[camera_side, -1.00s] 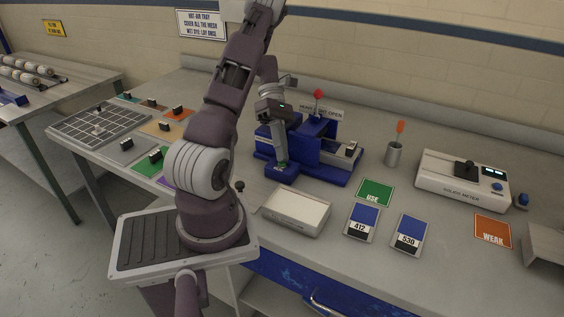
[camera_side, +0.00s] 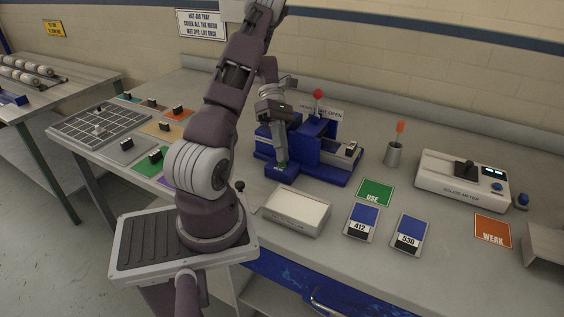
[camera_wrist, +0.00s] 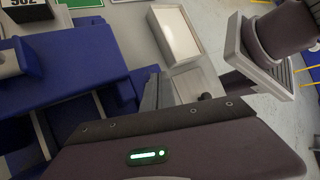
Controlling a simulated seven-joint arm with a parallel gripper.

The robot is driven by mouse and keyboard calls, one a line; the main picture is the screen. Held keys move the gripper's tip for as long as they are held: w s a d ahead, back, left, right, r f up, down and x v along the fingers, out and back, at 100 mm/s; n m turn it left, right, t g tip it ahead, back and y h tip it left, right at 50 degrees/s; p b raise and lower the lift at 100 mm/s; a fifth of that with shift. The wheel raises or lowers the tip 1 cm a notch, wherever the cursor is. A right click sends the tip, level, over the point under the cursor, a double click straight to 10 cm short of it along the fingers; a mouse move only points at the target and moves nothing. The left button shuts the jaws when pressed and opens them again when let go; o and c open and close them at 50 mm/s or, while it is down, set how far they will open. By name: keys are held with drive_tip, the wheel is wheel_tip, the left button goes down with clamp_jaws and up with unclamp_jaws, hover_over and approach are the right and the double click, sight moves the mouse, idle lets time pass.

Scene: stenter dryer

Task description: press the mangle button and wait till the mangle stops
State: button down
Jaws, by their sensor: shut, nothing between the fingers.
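The blue mangle (camera_side: 335,173) stands on the bench behind my arm, with a red-knobbed lever (camera_side: 318,94) upright on it. My gripper (camera_side: 281,164) points down at the low blue block (camera_side: 283,174) at the mangle's front left. Its fingers are shut with nothing between them, and the tips are at or just above the block's top; I cannot tell whether they touch. The button itself is not seen clearly, as the fingers cover that spot. In the wrist view the mangle (camera_wrist: 75,75) fills the left, beside my dark fingers (camera_wrist: 157,92).
A white tray (camera_side: 296,226) lies in front of the mangle. Cards marked 412 (camera_side: 361,232) and 530 (camera_side: 409,243) and a green USE card (camera_side: 375,191) lie to its right. A metal cup (camera_side: 394,155) and a meter (camera_side: 460,190) stand further right.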

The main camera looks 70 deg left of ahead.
drive_tip(key=shift+s+a+r, duration=0.2)
drive_tip(key=shift+a+r, duration=0.05)
drive_tip(key=shift+a, duration=0.05)
drive_tip(key=shift+r, duration=0.1)
drive_tip(key=shift+w+r, duration=0.1)
drive_tip(key=shift+r, duration=2.45)
